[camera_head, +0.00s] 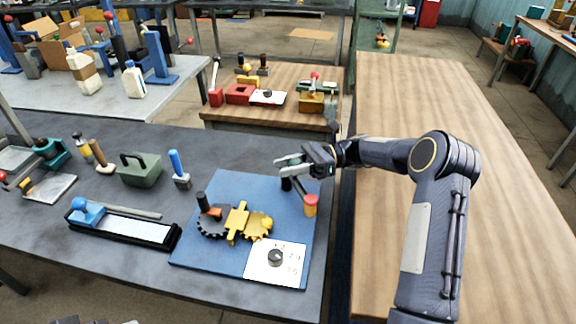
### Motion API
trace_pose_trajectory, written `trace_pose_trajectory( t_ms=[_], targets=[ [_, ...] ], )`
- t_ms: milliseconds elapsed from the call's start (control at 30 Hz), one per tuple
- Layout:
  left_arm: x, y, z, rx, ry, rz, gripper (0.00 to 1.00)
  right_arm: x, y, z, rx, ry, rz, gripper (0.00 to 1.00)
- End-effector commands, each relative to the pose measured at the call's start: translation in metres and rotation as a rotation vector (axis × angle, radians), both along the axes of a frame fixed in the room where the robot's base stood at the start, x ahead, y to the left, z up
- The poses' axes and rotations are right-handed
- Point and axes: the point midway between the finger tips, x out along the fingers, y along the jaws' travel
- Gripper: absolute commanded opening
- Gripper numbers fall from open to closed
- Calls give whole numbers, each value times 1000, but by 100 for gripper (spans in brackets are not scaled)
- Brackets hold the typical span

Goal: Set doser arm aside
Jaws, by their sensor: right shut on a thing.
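A blue board (200,253) lies on the dark table. It carries a black gear and a yellow gear (257,225), a yellow block (237,220) and a white dial plate (290,262) with a black knob. My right gripper (283,166) is over the board's back right corner, shut on what looks like the doser arm (301,187). This is a grey bar with a black post at one end and a red-and-orange cylinder (310,205) at the other. The grip itself is partly hidden. Grey parts at the bottom left edge may be my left gripper (100,322); its jaws cannot be read.
A black tray (175,240) with a white pad and blue handle lies left of the board. A green box (139,172) and a blue-handled tool (179,170) stand behind it. The wooden table (420,90) at right is bare beyond my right arm.

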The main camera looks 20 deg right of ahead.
Motion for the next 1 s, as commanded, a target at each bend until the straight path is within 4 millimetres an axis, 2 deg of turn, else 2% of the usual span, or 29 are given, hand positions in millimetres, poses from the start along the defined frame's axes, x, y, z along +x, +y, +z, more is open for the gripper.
trace_pose_trajectory(
  t_ms=[33,167,500,900,1000],
  targets=[
    [0,0,0,0,0,0,36,0,-1,-1,-2,0,-2,38],
    [0,0,0,0,0,0,36,0,0,0,-1,0,-2,55],
    [0,0,-1,0,0,0,36,1,-5,-1,-1,-1,-3,55],
    [0,0,-13,0,0,0,36,5,-66,-2,-1,-2,-5,55],
    [0,0,-14,0,0,0,36,5,-75,-1,-1,-1,-3,55]
  ],
)
